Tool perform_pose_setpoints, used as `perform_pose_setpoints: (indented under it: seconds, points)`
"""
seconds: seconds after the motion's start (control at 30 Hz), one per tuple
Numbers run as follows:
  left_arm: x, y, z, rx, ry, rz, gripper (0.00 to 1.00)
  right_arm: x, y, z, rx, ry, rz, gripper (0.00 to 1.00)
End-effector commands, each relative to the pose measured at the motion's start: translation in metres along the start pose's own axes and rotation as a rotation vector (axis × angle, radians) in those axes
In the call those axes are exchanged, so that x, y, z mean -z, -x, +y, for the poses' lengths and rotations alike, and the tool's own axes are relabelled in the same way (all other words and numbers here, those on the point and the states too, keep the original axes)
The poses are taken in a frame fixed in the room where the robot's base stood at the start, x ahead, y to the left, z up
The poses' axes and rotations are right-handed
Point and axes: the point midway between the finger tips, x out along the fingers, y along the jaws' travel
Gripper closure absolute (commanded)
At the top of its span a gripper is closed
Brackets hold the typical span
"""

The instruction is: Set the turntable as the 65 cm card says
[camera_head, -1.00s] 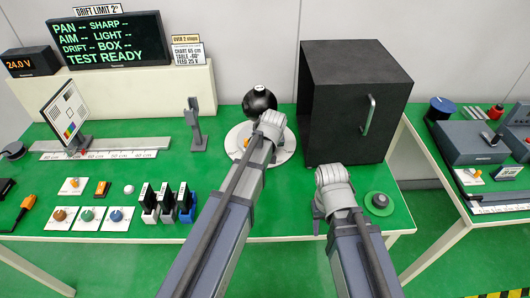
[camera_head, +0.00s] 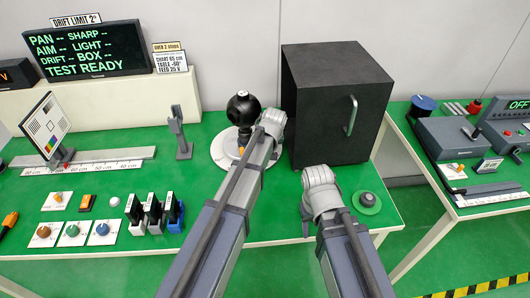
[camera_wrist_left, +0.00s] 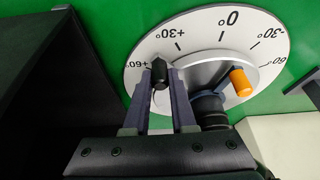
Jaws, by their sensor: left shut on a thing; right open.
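The turntable (camera_head: 222,150) is a white disc marked in degrees, with a black ball-shaped gimbal camera (camera_head: 243,108) on it. My left arm covers its right part. In the left wrist view, the turntable (camera_wrist_left: 197,32) carries a black peg (camera_wrist_left: 160,76) near the +60° mark and an orange peg (camera_wrist_left: 240,82) nearer the -60° mark. My left gripper (camera_wrist_left: 162,80) is shut on the black peg. The card (camera_head: 170,60) at the back reads chart 65 cm, table -60°, feed 25 V. My right gripper (camera_head: 305,222) is open, low over the front of the bench.
A black box (camera_head: 325,105) with a handle stands right of the turntable. A grey post (camera_head: 180,132) and a test chart (camera_head: 45,128) on a centimetre rail stand to the left. Knobs and several upright modules (camera_head: 153,212) line the front. A green-based knob (camera_head: 366,199) sits right of my right gripper.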

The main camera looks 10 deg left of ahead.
Motion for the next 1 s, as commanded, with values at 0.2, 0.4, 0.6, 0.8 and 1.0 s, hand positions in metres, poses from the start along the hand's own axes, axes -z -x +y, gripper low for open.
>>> perform_pose_setpoints:
  seconds: [0.2, 0.4, 0.6, 0.8, 1.0]
  points:
    - [0.009, -0.004, 0.011, -0.003, -0.003, 0.001, 1.0, 0.0, 0.0, 0.0, 0.0, 0.0, 0.0, 0.5]
    - [0.015, -0.006, 0.017, -0.003, -0.002, 0.0, 1.0, 0.0, 0.0, 0.0, 0.0, 0.0, 0.0, 0.5]
    - [0.019, -0.008, 0.02, -0.003, -0.002, 0.0, 1.0, 0.0, 0.0, 0.0, 0.0, 0.0, 0.0, 0.5]
    - [0.021, -0.009, 0.022, -0.003, -0.002, 0.001, 1.0, 0.0, 0.0, 0.0, 0.0, 0.0, 0.0, 0.5]
    - [0.022, -0.009, 0.023, -0.003, -0.002, 0.001, 1.0, 0.0, 0.0, 0.0, 0.0, 0.0, 0.0, 0.5]
